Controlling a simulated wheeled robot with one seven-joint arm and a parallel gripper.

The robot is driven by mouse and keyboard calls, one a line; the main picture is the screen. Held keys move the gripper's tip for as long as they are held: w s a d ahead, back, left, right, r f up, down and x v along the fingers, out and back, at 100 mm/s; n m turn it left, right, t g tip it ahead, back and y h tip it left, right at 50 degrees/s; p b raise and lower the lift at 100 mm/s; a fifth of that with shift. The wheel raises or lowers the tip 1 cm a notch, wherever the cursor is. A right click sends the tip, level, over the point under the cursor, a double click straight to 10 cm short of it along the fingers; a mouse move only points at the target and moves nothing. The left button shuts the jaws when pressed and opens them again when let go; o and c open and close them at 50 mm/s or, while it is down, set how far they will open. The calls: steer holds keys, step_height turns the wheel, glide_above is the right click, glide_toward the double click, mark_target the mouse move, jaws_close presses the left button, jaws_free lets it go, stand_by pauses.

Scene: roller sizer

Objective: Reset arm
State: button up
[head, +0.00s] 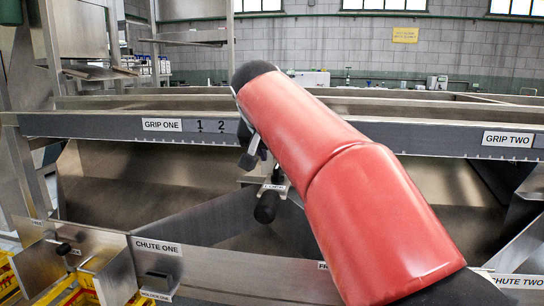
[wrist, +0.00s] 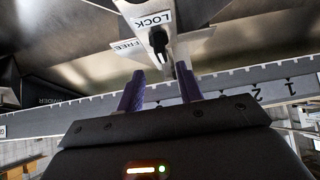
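My arm (head: 340,180), in a red sleeve, reaches up and to the left across the middle of the head view. My gripper (wrist: 160,72) shows in the wrist view with two purple fingers standing apart and nothing seen gripped between them. Just beyond the fingertips is a metal bracket with a black knob (wrist: 158,42) and plates marked LOCK (wrist: 155,20) and FREE (wrist: 130,46). In the head view a black handle (head: 267,206) hangs under the rail, left of my arm. I cannot tell the gripper's fingers there.
A grey rail marked GRIP ONE (head: 162,125) and GRIP TWO (head: 508,139) runs across the machine. Below it are sloped metal chutes, with the CHUTE ONE panel (head: 157,247) at left and the CHUTE TWO panel (head: 518,282) at right. Yellow crates (head: 75,290) stand at lower left.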

steer(key=s+d+f+g, duration=0.1)
steer(key=s+d+f, duration=0.3)
steer(key=s+d, duration=0.3)
steer(key=s+d+f+n+g+y, duration=0.1)
steer(key=s+d+f, duration=0.2)
steer(key=s+f, duration=0.8)
steer(key=s+d+f+n+g, duration=0.1)
steer(key=s+d+f, duration=0.3)
steer(key=s+f, duration=0.6)
steer(key=shift+s+f+y, duration=0.35)
steer(key=shift+s+y, duration=0.05)
steer(key=shift+s, duration=0.8)
